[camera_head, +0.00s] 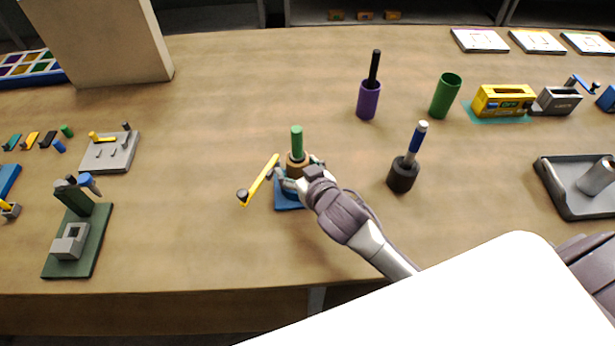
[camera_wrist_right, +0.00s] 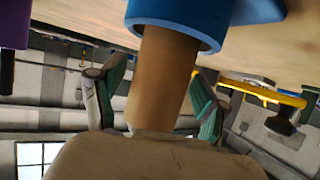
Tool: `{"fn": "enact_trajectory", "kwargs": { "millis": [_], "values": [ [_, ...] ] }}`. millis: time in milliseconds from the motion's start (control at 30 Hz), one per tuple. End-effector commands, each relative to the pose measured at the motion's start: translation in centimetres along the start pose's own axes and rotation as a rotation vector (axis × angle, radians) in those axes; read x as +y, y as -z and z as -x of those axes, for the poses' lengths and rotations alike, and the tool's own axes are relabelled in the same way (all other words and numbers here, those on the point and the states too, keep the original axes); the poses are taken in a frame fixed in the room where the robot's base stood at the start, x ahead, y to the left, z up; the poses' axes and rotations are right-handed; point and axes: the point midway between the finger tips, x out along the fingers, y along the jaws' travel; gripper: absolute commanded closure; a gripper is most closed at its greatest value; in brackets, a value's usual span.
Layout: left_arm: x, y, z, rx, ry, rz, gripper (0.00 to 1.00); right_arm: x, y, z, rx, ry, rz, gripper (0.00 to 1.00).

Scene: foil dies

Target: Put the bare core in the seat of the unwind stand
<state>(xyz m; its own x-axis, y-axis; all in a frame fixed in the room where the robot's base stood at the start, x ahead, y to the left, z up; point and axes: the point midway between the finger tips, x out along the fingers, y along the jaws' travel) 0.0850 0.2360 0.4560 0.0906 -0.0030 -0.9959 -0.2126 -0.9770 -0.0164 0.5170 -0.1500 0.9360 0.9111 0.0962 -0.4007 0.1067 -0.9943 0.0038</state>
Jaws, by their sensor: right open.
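The right wrist view is upside down; the brown core (camera_wrist_right: 165,75) comes out of the blue ring (camera_wrist_right: 180,18) there. My right gripper (camera_head: 300,177) is at the stand. Its two fingers are open, one on each side of the core, with a visible gap on the left side. The core's far end is hidden in the right wrist view. My left gripper is not in view.
A yellow arm with a dark knob (camera_head: 260,180) reaches out left of the stand. A black holder with a blue stick (camera_head: 403,175) stands to the right, a purple holder (camera_head: 369,99) and green cup (camera_head: 445,95) behind. A green fixture (camera_head: 86,243) is far left. Table between is clear.

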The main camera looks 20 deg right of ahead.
Motion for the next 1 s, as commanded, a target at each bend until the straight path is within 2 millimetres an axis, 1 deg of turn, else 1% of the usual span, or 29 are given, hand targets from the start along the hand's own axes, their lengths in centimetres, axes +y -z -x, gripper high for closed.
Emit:
{"fn": "enact_trajectory", "kwargs": {
  "millis": [167,300,400,500,600,700,1000],
  "values": [
    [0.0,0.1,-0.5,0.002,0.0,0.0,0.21,0.0,-0.2,3.3,-0.001,0.001,-0.003,0.26],
    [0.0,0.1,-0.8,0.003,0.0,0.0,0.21,0.0,-0.3,6.5,-0.003,0.001,-0.002,0.26],
    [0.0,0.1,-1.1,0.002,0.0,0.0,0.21,0.0,-0.3,8.5,-0.001,0.001,-0.002,0.26],
    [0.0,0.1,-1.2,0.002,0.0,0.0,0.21,0.0,-0.3,10.1,-0.003,0.001,-0.001,0.26],
    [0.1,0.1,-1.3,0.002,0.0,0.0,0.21,0.0,-0.2,11.2,-0.002,0.0,-0.001,0.26],
    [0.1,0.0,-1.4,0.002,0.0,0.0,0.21,0.0,-0.1,11.8,-0.001,0.0,-0.001,0.26],
    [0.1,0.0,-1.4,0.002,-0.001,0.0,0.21,0.0,-0.1,11.9,-0.001,0.0,0.0,0.26]
  ]
}}
